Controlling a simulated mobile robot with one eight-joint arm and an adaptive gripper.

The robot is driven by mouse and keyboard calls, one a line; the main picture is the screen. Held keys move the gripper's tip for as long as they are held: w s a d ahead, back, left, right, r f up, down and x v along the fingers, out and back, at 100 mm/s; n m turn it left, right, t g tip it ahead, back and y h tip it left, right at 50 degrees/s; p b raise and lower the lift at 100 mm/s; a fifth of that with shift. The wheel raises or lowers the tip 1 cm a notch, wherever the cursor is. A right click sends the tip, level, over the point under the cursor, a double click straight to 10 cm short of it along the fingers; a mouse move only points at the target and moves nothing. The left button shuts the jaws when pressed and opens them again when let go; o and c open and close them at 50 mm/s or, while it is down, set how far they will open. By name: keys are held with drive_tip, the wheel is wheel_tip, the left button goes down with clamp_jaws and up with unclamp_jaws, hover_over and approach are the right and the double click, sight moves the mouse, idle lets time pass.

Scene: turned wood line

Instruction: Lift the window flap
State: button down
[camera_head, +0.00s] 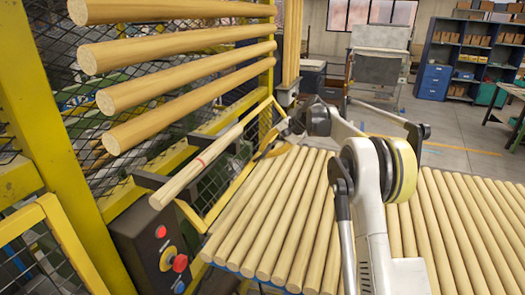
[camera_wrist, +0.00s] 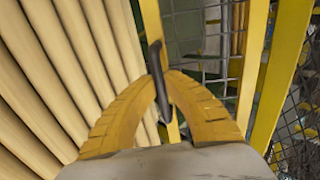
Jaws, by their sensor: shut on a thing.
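The window flap (camera_head: 189,214) is a yellow-framed mesh panel in the yellow guard, left of the table of wooden rods in the head view. It looks tilted out from the guard. In the wrist view, a yellow bar of its frame (camera_wrist: 150,20) runs up from a dark handle (camera_wrist: 157,65). My gripper (camera_wrist: 164,80) has its two yellow ribbed fingers closed around this handle. The exact grip contact is hard to see there.
Several wooden rods (camera_head: 285,225) lie side by side on the table, close to the flap. A rod with a red mark (camera_head: 195,168) rests on dark brackets by the guard. A control box (camera_head: 140,240) with a red button stands at lower left. Open floor lies behind.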

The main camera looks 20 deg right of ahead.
drive_tip(key=shift+d+r, duration=0.15)
drive_tip(key=shift+r, duration=0.1)
idle(0.3)
drive_tip(key=c, duration=1.5)
unclamp_jaws()
drive_tip(key=shift+s, duration=0.1)
drive_tip(key=shift+o, duration=0.2)
drive_tip(key=v, duration=1.2)
